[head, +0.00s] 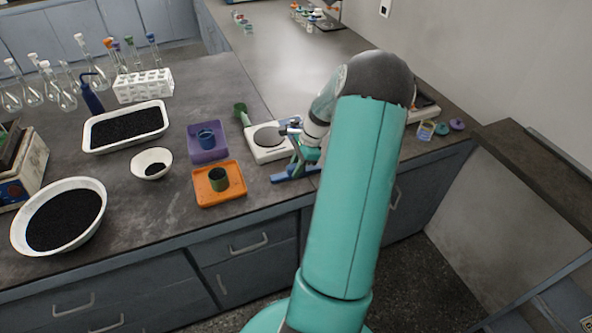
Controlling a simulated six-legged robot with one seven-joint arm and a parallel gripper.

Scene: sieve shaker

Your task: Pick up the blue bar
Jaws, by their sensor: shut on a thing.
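The blue bar (287,177) lies low at the front part of the dark bench, just in front of the white scale. It is long and flat, and its right end is partly hidden behind my arm. My gripper (298,170) is at the bar, to the right of its visible left end, with its fingers pointing down. It is shut on the bar. The fingertips are small and partly covered by my arm. I cannot tell whether the bar is lifted clear of the bench.
The white scale (283,152) stands just behind the bar. An orange tray (235,196) with a green cup and a purple tray (218,155) with a blue cup are to the left. White bowls and a tray of black grains (97,147) stand farther left. A wall is at right.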

